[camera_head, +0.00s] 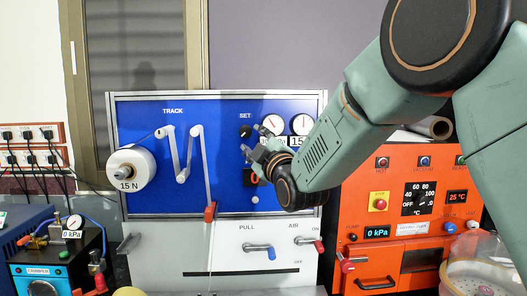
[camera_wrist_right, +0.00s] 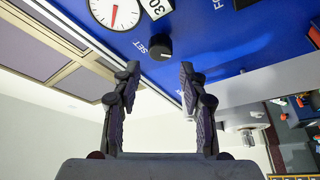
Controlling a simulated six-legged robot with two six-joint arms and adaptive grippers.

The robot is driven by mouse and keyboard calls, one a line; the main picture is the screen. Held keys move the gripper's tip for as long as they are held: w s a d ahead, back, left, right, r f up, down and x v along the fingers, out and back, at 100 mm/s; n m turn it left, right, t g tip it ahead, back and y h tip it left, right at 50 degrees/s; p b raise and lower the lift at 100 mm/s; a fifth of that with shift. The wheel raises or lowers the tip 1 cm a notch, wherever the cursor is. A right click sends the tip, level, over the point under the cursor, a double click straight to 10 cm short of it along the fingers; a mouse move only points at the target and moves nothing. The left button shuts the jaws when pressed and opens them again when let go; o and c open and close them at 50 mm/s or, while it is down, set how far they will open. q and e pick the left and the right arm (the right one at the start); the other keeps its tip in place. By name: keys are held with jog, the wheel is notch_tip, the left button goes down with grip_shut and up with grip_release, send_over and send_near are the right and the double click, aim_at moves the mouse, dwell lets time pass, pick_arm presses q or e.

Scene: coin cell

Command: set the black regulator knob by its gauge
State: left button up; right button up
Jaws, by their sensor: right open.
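The black regulator knob (camera_head: 246,131) sits below the word SET on the blue panel. In the right wrist view the knob (camera_wrist_right: 160,47) has a pale mark and lies just beyond the gap between my fingertips. A white round gauge (camera_head: 272,124) with a red needle is right of the knob; the wrist view, turned over, shows a gauge (camera_wrist_right: 115,12) too. My right gripper (camera_head: 250,148) is close below the knob in the head view. In the wrist view its fingers (camera_wrist_right: 157,72) are apart with nothing between them. My left gripper is out of view.
A second gauge (camera_head: 302,124) is right of the first. A white roll (camera_head: 131,167) marked 15 N and a threaded strip are on the panel's left. The PULL lever (camera_head: 259,248) and red AIR lever (camera_head: 318,246) stick out below. An orange machine (camera_head: 408,160) stands at right.

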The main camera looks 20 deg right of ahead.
jog(key=v, duration=0.5)
jog(key=shift+s+f, duration=0.1)
jog(key=shift+s, duration=0.25)
jog(key=shift+w, duration=0.15)
